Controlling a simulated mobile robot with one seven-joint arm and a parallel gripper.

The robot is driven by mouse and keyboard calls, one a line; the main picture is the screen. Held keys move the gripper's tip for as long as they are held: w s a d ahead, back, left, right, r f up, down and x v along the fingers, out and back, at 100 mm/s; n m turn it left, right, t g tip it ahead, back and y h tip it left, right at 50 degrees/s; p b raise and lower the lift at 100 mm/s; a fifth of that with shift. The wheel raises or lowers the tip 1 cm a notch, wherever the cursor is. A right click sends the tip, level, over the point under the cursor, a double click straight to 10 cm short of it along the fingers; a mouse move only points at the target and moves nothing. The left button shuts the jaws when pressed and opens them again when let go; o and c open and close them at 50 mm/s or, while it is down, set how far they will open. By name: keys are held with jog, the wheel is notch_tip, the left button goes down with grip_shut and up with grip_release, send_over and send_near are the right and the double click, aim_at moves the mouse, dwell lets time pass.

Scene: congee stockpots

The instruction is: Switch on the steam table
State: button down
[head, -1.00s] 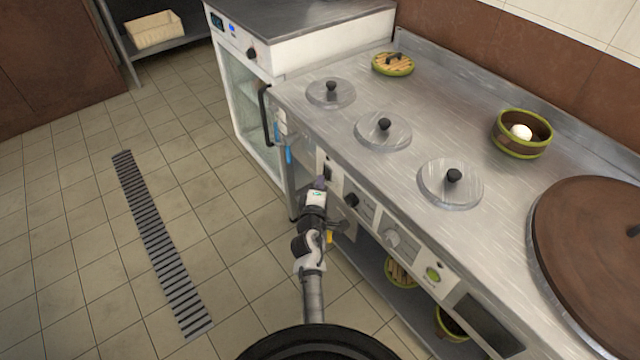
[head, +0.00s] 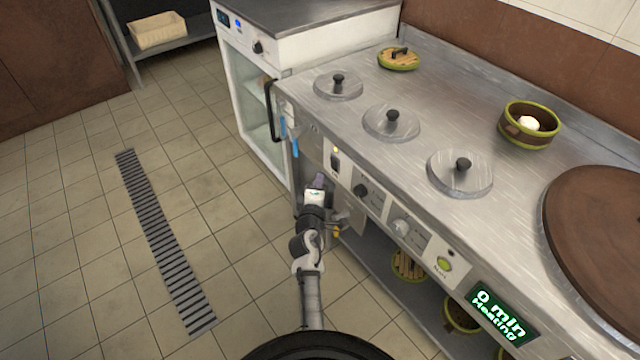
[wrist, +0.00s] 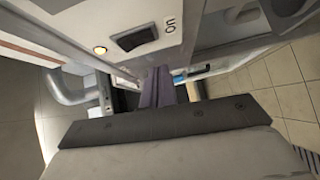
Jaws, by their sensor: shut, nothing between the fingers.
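The steam table (head: 290,88) is a steel counter with several lidded wells. Its front panel carries a dark rocker switch (head: 335,163) with a small lit amber lamp above it. In the wrist view the switch (wrist: 136,38) shows beside the word "On", and the lamp (wrist: 99,50) glows. The display (head: 502,314) is lit green and reads "0 min Heating". My gripper (head: 318,181) is shut and empty, just in front of the panel and a little below and left of the switch. In the wrist view its fingers (wrist: 158,88) are together, apart from the switch.
Two knobs (head: 361,190) and a green start button (head: 444,264) sit further right on the panel. Open tiled floor lies to the left.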

jog(key=s+a+b, duration=0.1)
jog(key=s+b, duration=0.1)
jog(key=s, duration=0.8)
jog(key=shift+a+f+b, duration=0.35)
jog(key=shift+f, duration=0.1)
